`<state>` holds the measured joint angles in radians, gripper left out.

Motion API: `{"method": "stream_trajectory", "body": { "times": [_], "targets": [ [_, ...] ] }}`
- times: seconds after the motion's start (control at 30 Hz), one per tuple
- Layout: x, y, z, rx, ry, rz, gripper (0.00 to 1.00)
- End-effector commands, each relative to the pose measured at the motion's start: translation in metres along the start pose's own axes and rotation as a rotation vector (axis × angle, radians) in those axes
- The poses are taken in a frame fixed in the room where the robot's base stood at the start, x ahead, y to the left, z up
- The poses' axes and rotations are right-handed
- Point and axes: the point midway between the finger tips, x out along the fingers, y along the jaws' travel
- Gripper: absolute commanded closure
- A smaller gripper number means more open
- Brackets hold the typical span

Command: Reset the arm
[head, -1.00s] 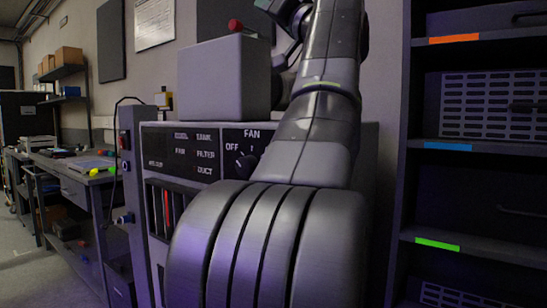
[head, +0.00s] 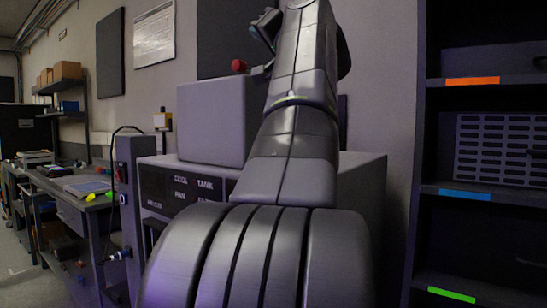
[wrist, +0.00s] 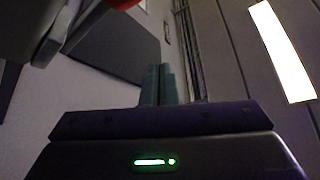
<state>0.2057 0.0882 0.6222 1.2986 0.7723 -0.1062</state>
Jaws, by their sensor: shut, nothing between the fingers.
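My gripper (wrist: 158,70) shows in the wrist view as two grey-green fingers side by side, closed together with nothing between them. A dark bar and a housing with a green light are in front of them. In the head view my arm rises through the middle of the picture and bends at the top. The wrist end is by the upper edge, left of the upper arm link; the fingertips cannot be made out there.
A grey box (head: 213,120) stands on a labelled control cabinet (head: 165,190), with a red knob (head: 239,66) above it. A dark shelf unit (head: 480,195) stands on the right. A workbench (head: 75,190) is at left.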

Motion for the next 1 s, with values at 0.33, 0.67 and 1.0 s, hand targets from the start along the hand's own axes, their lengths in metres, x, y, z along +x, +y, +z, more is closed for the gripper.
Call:
{"method": "stream_trajectory", "body": {
  "times": [0.33,0.67,1.0],
  "targets": [
    [0.0056,0.0033,-0.0095,0.093,0.000,0.056,1.00],
    [0.0052,0.0060,-0.0086,0.111,0.000,0.066,1.00],
    [0.0036,0.0064,-0.0061,0.098,0.000,0.057,1.00]
  ]
}}
